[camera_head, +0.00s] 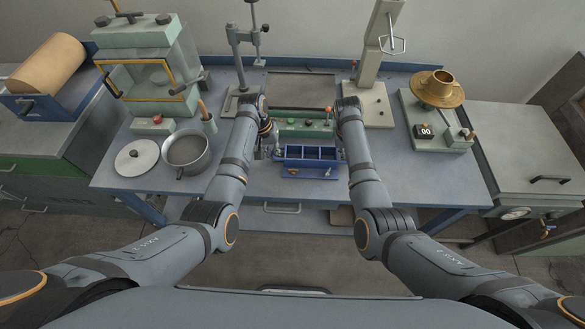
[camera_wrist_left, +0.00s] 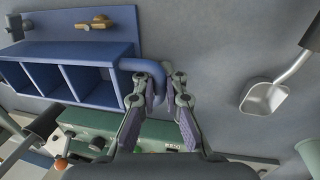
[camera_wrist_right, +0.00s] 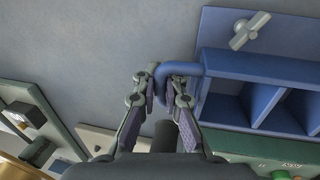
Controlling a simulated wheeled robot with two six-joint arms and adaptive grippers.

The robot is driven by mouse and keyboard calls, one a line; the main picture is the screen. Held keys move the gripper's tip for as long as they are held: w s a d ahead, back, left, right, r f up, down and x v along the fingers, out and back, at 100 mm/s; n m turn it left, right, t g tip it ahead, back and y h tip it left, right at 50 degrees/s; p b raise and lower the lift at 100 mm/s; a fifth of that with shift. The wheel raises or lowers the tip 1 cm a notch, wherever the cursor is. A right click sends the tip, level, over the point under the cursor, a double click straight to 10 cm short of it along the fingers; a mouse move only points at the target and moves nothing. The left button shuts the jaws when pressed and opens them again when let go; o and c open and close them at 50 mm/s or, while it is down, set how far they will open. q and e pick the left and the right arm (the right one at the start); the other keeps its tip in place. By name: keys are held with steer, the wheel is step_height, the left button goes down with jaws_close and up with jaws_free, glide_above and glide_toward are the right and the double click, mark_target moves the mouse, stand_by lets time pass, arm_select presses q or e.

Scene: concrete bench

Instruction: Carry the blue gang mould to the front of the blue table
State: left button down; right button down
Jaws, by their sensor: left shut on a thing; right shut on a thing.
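The blue gang mould (camera_head: 308,163), an open box with three compartments, is in front of the green machine (camera_head: 300,130) near the middle of the blue table (camera_head: 240,188). Its base plate carries wing nuts at the front. My left gripper (camera_head: 274,153) is shut on its left handle; that bent handle (camera_wrist_left: 142,66) passes between the fingers in the left wrist view. My right gripper (camera_wrist_right: 160,86) is shut on the opposite handle (camera_wrist_right: 190,68). The mould looks level. I cannot tell whether its base touches the table.
A grey pot (camera_head: 187,152) and a round lid (camera_head: 137,158) stand at the left. A scale with a brass pan (camera_head: 437,90) stands at the right. A metal scoop (camera_wrist_left: 265,97) lies near my left gripper. The table strip in front of the mould is clear.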

arm_select(q)
steer(key=c, duration=1.8)
jaws_free()
steer(key=shift+f, duration=0.1)
arm_select(e)
steer(key=c, duration=1.8)
jaws_free()
arm_select(q)
steer(key=o, duration=0.4)
steer(key=shift+p, duration=0.3)
arm_select(e)
steer(key=o, duration=0.4)
arm_select(q)
steer(key=r, duration=0.2)
steer(key=a+r, duration=0.1)
steer(key=r, duration=0.5)
steer(key=shift+a, duration=0.3)
arm_select(e)
steer(key=r, duration=0.4)
steer(key=a+r, duration=0.1)
steer(key=r, duration=0.2)
steer(key=a+r, duration=0.1)
steer(key=r, duration=0.3)
steer(key=shift+a+r, duration=0.15)
steer(key=shift+r, duration=0.2)
arm_select(q)
steer(key=shift+f, duration=0.1)
